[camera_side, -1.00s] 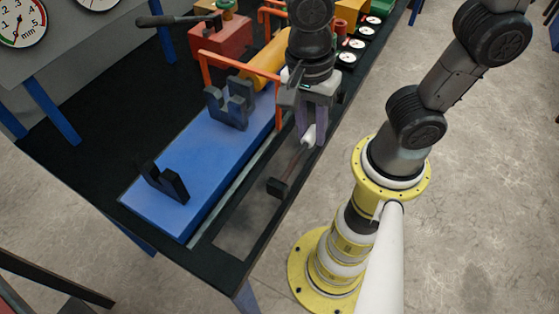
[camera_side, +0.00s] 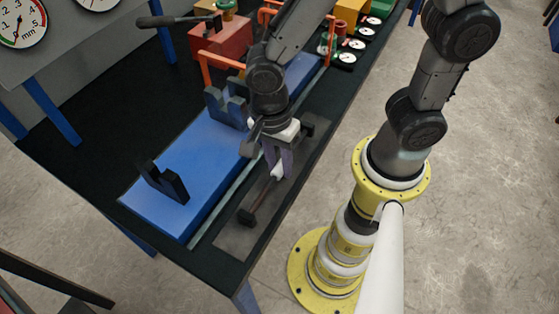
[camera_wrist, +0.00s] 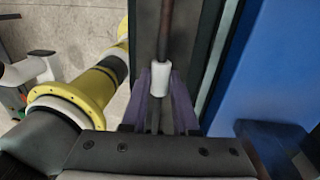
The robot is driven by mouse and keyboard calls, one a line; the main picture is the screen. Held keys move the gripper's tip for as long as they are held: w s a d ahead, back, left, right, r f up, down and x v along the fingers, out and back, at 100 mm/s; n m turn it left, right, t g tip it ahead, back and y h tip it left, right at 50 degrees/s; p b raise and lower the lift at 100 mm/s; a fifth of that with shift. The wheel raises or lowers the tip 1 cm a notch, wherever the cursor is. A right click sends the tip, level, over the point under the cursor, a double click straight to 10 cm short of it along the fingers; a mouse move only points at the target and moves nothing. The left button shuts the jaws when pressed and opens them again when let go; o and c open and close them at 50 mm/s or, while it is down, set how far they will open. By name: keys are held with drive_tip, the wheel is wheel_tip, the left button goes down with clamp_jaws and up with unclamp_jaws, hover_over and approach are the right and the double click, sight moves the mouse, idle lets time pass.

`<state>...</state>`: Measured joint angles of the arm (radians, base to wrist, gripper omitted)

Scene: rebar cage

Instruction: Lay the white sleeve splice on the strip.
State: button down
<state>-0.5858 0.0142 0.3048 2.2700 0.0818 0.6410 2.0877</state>
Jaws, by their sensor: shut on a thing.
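The white sleeve splice (camera_side: 276,173) is a short white sleeve around a thin dark bar with dark blocks at its ends. My gripper (camera_side: 279,170) points down and is shut on it at the white sleeve. In the wrist view the sleeve (camera_wrist: 160,78) sits between the purple fingers, and the bar runs on upward from it. The grey strip (camera_side: 236,240) runs along the table's near edge. The splice appears over the strip, roughly along its length. I cannot tell whether it touches the strip or hangs just above it.
A blue block (camera_side: 185,175) with dark notched holders (camera_side: 165,183) lies beside the strip. An orange bar frame (camera_side: 208,65), a red vise (camera_side: 222,40) and several dial gauges (camera_side: 345,57) stand farther back. The black table (camera_side: 75,150) is clear at left.

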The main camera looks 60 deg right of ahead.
drive_tip(key=shift+f, duration=0.15)
drive_tip(key=c, duration=0.7)
unclamp_jaws()
wheel_tip(320, 180, up, 11)
drive_tip(key=w, duration=0.1)
drive_tip(key=shift+s+d+r+n+t, duration=0.75)
drive_tip(key=shift+d+r+n+t, duration=0.4)
drive_tip(key=shift+d+n, duration=1.55)
drive_tip(key=shift+s+d+r+n+t, duration=0.9)
drive_tip(key=shift+d+n, duration=1.25)
drive_tip(key=shift+n, duration=1.15)
drive_tip(key=shift+s+d+r+n+t, duration=0.6)
drive_tip(key=shift+d+r+n+t, duration=0.7)
drive_tip(key=shift+d+n, duration=1.4)
drive_tip(key=shift+a+n, duration=0.3)
